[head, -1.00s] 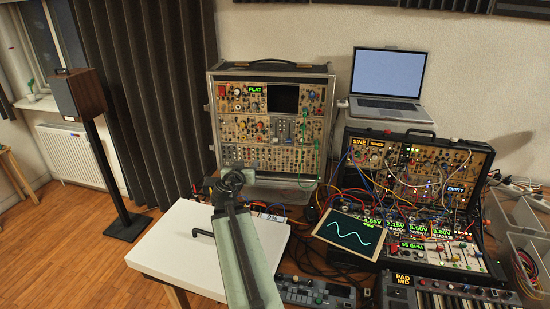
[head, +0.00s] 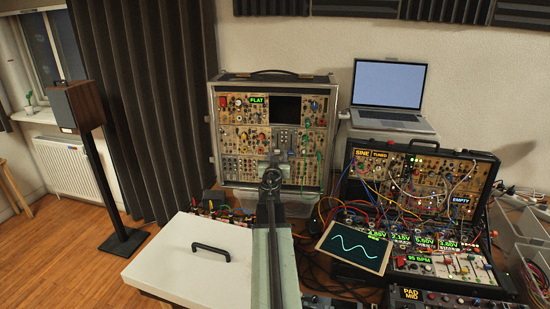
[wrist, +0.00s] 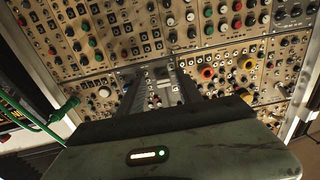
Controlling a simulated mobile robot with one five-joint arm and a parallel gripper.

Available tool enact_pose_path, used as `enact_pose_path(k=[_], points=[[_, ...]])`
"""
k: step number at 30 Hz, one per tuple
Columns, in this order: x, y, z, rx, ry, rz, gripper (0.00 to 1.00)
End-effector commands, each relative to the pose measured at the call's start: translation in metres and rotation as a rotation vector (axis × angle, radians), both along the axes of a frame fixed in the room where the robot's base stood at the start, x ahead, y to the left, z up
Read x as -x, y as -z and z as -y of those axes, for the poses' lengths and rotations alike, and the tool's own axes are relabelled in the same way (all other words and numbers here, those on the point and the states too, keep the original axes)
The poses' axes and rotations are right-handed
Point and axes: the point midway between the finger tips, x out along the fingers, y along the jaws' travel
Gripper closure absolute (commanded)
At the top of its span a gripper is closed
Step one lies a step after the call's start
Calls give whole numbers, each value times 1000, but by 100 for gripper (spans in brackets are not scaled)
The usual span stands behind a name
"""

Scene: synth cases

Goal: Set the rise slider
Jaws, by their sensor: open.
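The tall synth case (head: 318,77) stands against the wall in the head view, its panel full of knobs and sockets. A pale grey module (head: 284,137) sits right of its middle. My gripper (head: 272,160) is raised in front of the lower half of the case. In the wrist view the open jaws of my gripper (wrist: 160,88) point at the panel, with a pale module (wrist: 164,78) and small red and white caps between them. No slider is held. I cannot tell which control is the rise slider, and contact with the panel is unclear.
Green cables (wrist: 30,118) hang at the left in the wrist view. A white lidded box (head: 190,262) is at lower left. The cabled black case (head: 480,165), a tablet with a wave (head: 352,246) and a laptop (head: 390,84) are to the right.

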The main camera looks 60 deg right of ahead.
Motion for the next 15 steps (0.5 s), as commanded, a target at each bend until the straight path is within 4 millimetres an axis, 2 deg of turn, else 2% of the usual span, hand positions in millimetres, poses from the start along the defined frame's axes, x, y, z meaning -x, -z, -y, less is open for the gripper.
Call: enact_pose_path(k=[6,7,11,12,15], points=[[0,0,2,0,0,0,58],[0,0,2,0,0,0,61],[1,0,2,0,2,0,97],[1,0,2,0,3,0,100],[2,0,3,0,4,0,100]])
